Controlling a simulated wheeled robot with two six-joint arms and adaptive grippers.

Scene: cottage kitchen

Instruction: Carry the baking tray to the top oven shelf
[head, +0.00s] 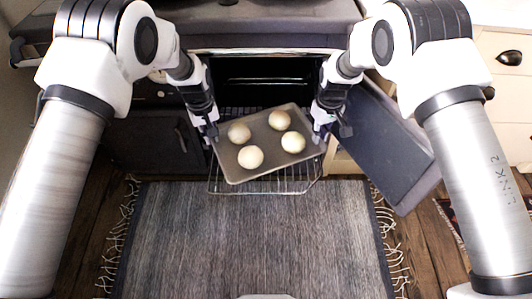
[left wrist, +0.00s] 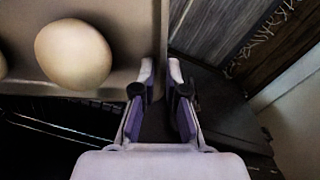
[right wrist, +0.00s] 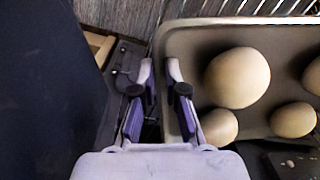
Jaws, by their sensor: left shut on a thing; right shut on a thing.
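The grey baking tray (head: 266,138) carries several pale round buns (head: 251,157). It is turned askew in the head view, in front of the dark oven opening (head: 262,82). My left gripper (head: 212,138) is shut on its left rim; the left wrist view shows the tray's edge (left wrist: 130,30) at the fingers (left wrist: 160,85). My right gripper (head: 321,130) is shut on its right rim; the right wrist view shows the rim (right wrist: 185,48) at the fingers (right wrist: 160,85). A wire oven shelf (head: 300,184) sticks out below the tray, which hides part of it. The inner shelves are hard to make out.
The oven door (head: 385,145) stands open to the right, close to my right arm. A grey rug (head: 250,240) lies on the wooden floor in front. Cream drawers (head: 505,75) stand at the right. The cooker top (head: 250,22) is above the opening.

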